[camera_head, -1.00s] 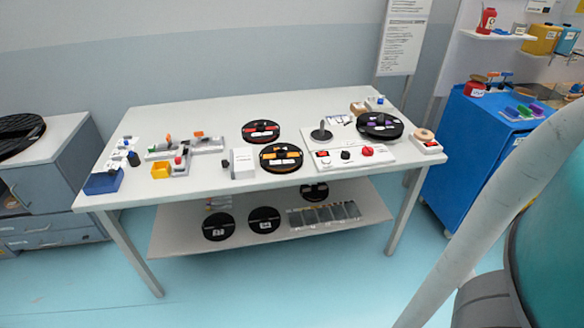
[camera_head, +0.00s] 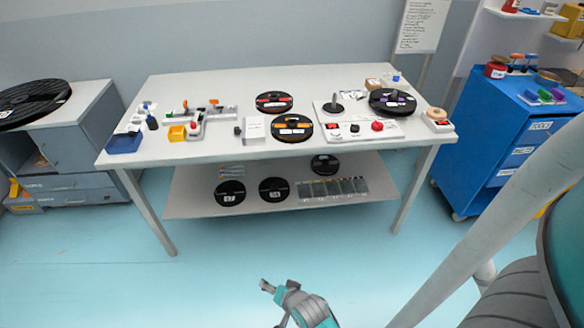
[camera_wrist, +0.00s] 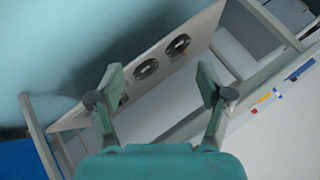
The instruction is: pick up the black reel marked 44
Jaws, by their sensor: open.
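Black reels with small white labels lie on the table's lower shelf (camera_head: 188,205): a left one (camera_head: 230,193), a middle one (camera_head: 273,190) and one farther back (camera_head: 325,164). The labels are too small to tell for sure which reads 44. My gripper (camera_head: 267,286) is low in front of the table, apart from the shelf. In the wrist view my gripper (camera_wrist: 160,82) is open and empty, with two shelf reels (camera_wrist: 147,68) (camera_wrist: 178,44) visible beyond its fingers. Another dark round thing there is partly hidden by the left finger.
The tabletop (camera_head: 200,84) above the shelf carries reels with coloured marks (camera_head: 274,102) (camera_head: 292,128) (camera_head: 392,101) and small parts. Clear compartments (camera_head: 333,190) stand on the shelf's right. Table legs (camera_head: 150,213) flank the shelf. A blue cabinet (camera_head: 478,150) stands right. The floor in front is open.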

